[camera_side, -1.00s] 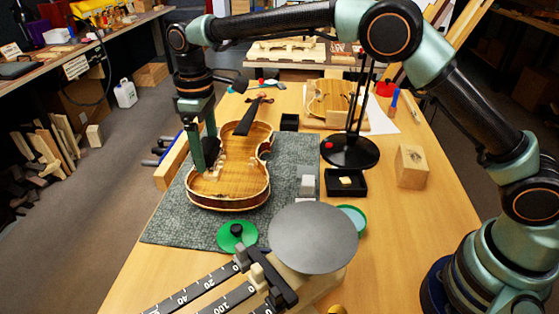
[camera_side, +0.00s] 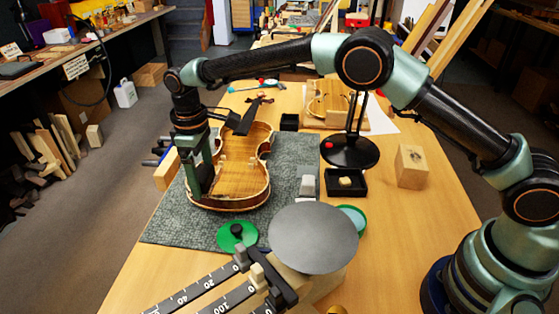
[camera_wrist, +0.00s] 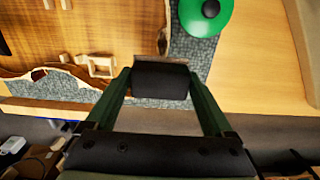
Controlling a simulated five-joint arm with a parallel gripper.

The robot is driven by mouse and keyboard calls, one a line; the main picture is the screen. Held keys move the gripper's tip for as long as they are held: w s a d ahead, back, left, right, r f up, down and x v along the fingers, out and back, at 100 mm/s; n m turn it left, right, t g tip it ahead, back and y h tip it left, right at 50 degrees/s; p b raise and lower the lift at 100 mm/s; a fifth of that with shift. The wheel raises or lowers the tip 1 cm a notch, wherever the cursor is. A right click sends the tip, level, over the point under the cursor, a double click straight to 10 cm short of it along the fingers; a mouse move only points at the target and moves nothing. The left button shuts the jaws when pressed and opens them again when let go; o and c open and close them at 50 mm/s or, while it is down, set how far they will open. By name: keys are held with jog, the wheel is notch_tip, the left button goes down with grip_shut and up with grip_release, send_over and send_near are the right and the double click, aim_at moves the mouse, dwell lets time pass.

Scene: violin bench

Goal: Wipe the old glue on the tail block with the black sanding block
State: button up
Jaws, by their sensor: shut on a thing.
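The violin body (camera_side: 240,180) lies open, without its top, on the grey mat. My gripper (camera_side: 203,190) is low over the left part of its lower bout. In the wrist view my gripper (camera_wrist: 160,82) is shut on the black sanding block (camera_wrist: 160,78), held between both fingers. Old glue is not distinguishable.
The grey mat (camera_side: 170,228) carries a green round lid (camera_side: 237,236) near the violin's near end. A balance with a grey round pan (camera_side: 312,238) stands in front right. A black tray (camera_side: 346,194), a black round stand (camera_side: 350,152) and a wooden block (camera_side: 411,166) are to the right.

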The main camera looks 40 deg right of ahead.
jog(key=f, duration=0.2)
jog(key=shift+s+d+f, duration=0.15)
jog(key=shift+d+f, duration=0.05)
jog(key=shift+f, duration=0.1)
jog(key=shift+c, duration=0.6)
jog(key=shift+s+d, duration=2)
jog(key=shift+w+a+f, duration=0.1)
jog(key=shift+w+a, duration=1.95)
jog(key=shift+a, duration=0.05)
jog(key=shift+w+a+r, duration=0.1)
jog(key=shift+w+r, duration=0.05)
jog(key=shift+r, duration=4)
